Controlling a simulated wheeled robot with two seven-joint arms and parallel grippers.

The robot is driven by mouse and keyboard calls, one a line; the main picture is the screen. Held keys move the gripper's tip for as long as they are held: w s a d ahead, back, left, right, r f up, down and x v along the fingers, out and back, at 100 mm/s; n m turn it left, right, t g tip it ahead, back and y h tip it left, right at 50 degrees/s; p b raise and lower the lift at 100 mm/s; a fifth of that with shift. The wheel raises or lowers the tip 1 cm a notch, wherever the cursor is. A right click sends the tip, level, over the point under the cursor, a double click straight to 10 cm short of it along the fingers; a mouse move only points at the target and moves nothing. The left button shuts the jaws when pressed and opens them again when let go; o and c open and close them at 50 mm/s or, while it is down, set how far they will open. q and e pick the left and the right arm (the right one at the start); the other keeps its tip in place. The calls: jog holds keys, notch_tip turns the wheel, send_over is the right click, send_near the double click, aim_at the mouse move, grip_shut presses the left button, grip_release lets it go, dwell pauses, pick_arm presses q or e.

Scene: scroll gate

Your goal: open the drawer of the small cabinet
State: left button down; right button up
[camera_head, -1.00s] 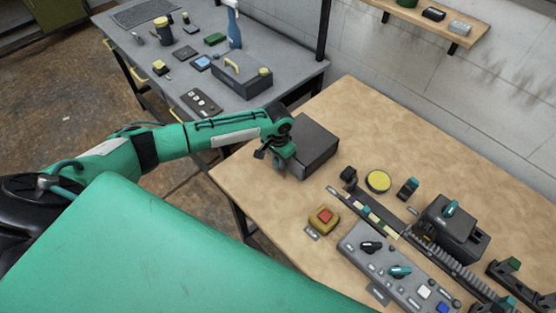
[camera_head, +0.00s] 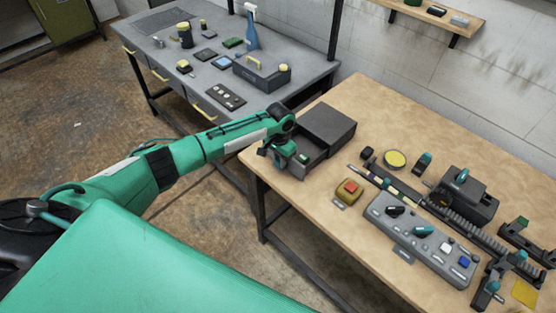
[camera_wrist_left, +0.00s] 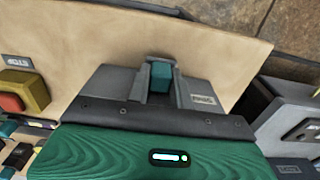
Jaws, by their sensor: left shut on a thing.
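The small dark grey cabinet (camera_head: 328,122) stands at the far left corner of the wooden table. Its drawer (camera_head: 316,159) is pulled out toward me, and its dark inside shows. A small green thing (camera_head: 303,157) shows in the drawer. My left gripper (camera_head: 282,157) is at the drawer's front and shut on its handle, which the fingers mostly hide. The left wrist view shows grey parts with a teal block between them; I cannot tell each part there. My right gripper is not in view.
On the wooden table are a red button box (camera_head: 348,190), a yellow disc (camera_head: 395,159), a grey control panel (camera_head: 418,230) and a dark block-shaped device (camera_head: 463,193). A grey workbench (camera_head: 310,70) with a toolbox stands behind. Floor is open in front of the table.

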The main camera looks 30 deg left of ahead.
pick_arm(q)
jog(key=shift+w+d, duration=0.1)
jog(key=shift+w, duration=0.1)
jog(key=c, duration=1.7)
grip_release()
jog(key=o, duration=0.5)
jog(key=shift+s, duration=0.1)
jog(key=shift+c, duration=0.2)
jog(key=shift+r, duration=0.3)
notch_tip(320, 180, up, 13)
jog(key=b, duration=0.3)
jog(key=shift+r+b, duration=0.15)
jog(key=shift+b, duration=0.25)
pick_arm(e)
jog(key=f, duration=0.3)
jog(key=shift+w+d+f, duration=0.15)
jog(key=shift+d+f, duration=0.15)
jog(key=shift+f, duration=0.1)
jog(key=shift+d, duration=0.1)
